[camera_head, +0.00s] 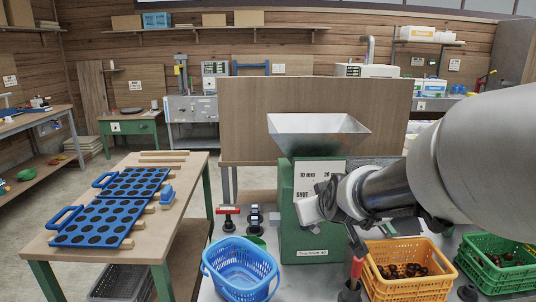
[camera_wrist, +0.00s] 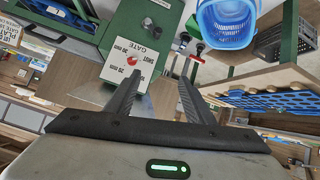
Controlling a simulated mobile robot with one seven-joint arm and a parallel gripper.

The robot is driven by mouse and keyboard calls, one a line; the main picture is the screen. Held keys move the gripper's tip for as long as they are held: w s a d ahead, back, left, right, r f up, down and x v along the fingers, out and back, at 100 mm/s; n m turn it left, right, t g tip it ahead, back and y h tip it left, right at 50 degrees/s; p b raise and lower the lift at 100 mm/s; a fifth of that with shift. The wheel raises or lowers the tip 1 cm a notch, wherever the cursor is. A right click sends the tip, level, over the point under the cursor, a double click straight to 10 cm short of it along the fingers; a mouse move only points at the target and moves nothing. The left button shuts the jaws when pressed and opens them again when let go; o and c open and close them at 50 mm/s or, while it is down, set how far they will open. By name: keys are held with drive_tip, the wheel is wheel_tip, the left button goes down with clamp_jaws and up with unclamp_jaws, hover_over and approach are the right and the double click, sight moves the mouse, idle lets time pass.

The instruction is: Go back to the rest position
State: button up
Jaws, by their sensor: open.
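My gripper (camera_wrist: 160,82) is open and empty in the wrist view, its two dark fingers spread apart. In the head view my arm reaches in from the right, and its end (camera_head: 312,207) is in front of the green machine (camera_head: 292,226) with a metal hopper (camera_head: 318,127). The fingers are hard to make out there. The machine's white label plate (camera_wrist: 130,62) with a red spot shows beyond the fingers in the wrist view. I cannot tell the exact gap between gripper and machine.
A blue basket (camera_head: 240,262) stands left of the machine, a yellow crate (camera_head: 408,254) with chestnuts and a green crate (camera_head: 500,262) to the right. Blue trays (camera_head: 93,226) lie on the left wooden table (camera_head: 150,247). A wooden panel (camera_head: 250,100) rises behind. Open floor lies further left.

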drive_tip(key=s+m+g, duration=0.3)
drive_tip(key=s+g, duration=0.2)
drive_tip(key=s, duration=2)
wheel_tip(320, 180, up, 21)
drive_tip(key=p, duration=2)
drive_tip(key=shift+s+d, duration=0.15)
drive_tip(key=shift+d, duration=0.2)
